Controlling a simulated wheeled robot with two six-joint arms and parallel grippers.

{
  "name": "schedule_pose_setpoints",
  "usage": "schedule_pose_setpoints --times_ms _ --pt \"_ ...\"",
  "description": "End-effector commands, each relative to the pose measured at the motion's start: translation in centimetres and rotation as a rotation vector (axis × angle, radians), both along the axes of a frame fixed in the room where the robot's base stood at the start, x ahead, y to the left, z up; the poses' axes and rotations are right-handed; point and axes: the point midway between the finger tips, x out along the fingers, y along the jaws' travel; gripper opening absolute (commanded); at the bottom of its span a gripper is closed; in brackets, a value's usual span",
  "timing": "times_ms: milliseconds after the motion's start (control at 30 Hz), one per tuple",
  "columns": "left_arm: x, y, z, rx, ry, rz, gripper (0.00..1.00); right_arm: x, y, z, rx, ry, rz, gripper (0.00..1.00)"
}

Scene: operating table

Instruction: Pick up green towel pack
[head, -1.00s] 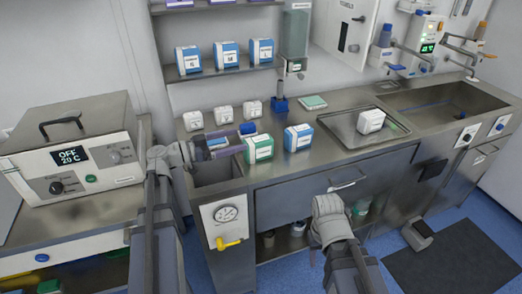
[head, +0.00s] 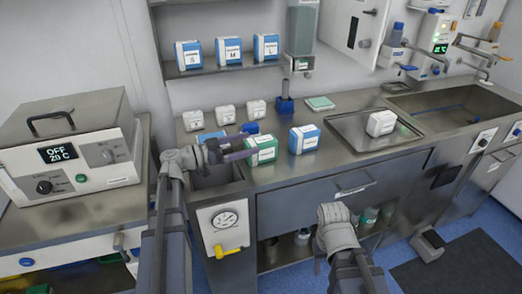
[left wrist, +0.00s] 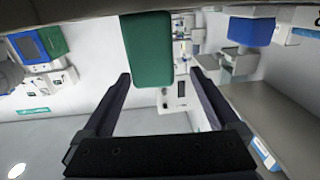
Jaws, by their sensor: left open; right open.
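The green towel pack (head: 261,150) is a white-labelled box with green sides on the steel counter, left of the blue pack (head: 304,139). My left gripper (head: 243,149) is open beside it, its dark fingers reaching toward the pack's left side. In the left wrist view a green block (left wrist: 148,50) shows ahead, between the lines of the two open fingers (left wrist: 165,85), with no finger visibly closed on it. Whether the fingertips touch it cannot be told. My right gripper (head: 336,217) is low in front of the counter's drawer, its fingers hidden.
A steel tray (head: 351,128) with a white box lies to the right. A sink basin (head: 210,176) is under my left gripper. A heating unit (head: 65,150) stands at the left.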

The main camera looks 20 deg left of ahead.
Motion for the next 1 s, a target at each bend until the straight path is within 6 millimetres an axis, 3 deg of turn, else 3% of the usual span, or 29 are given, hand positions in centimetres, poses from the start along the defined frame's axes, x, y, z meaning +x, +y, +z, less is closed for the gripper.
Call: schedule_pose_setpoints --times_ms 333,700,1000 --pt "2.1 -3.9 -0.2 0.0 0.0 -0.003 0.95 0.0 0.0 -0.2 0.0 0.0 0.0 0.5" --pt "2.6 -4.5 -0.2 0.0 0.0 0.0 0.94 0.0 0.0 -0.2 0.0 0.0 0.0 0.5" --pt "2.5 -4.4 -0.2 0.0 0.0 0.0 0.6 0.0 0.0 -0.2 0.0 0.0 0.0 0.5"
